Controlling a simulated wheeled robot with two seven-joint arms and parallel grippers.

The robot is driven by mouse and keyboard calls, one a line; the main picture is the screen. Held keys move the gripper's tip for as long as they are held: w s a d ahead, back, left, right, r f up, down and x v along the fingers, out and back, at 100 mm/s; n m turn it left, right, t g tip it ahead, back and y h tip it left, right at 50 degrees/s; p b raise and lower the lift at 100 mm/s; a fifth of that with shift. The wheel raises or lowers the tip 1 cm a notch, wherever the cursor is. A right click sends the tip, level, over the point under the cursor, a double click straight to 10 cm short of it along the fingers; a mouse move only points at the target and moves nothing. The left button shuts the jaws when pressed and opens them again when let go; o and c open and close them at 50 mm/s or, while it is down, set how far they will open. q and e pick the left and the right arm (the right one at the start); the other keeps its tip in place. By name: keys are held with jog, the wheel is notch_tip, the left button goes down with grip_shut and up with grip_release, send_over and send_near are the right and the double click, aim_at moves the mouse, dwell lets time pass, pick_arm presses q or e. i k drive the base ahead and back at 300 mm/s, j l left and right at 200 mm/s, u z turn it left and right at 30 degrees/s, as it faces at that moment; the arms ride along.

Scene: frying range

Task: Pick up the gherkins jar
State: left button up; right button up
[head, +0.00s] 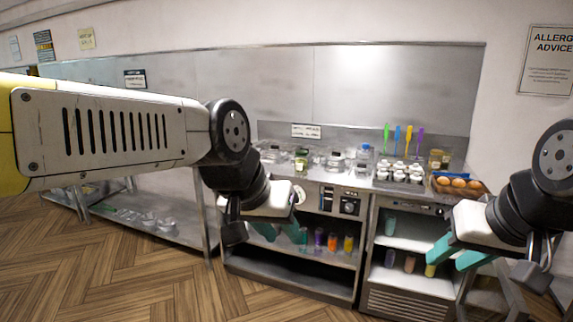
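An olive-green jar (436,159), possibly the gherkins jar, stands at the back right of the steel counter. A smaller jar with green contents (301,160) stands further left on the counter; no label is readable on either. My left gripper (284,235) has teal fingers spread apart, in front of the counter's left part and below its top in the picture. My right gripper (446,264) is also open, its teal fingers low in front of the right-hand shelves, below the olive-green jar in the picture. Both grippers look empty.
A tray of eggs or buns (459,183) sits right of white-lidded pots (399,173) with coloured utensils behind. Clear containers (337,159) crowd the counter's left and middle. Shelves below hold coloured cups (333,242). The wooden floor (150,280) at left is free.

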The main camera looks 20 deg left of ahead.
aim_at(301, 163)
jog(key=i+u, duration=0.35)
jog(key=i, duration=0.15)
jog(key=i+l+u, duration=0.35)
jog(key=i+l, duration=0.15)
jog(key=i, duration=0.25)
jog(key=i+l, duration=0.15)
jog(key=i, duration=0.25)
jog(key=i+l+u, duration=0.1)
jog(key=i, duration=0.35)
jog(key=i+l+u, duration=0.2)
jog(key=u, duration=0.15)
jog(key=i+l+u, duration=0.15)
jog(key=l+u, duration=0.25)
jog(key=j, duration=0.15)
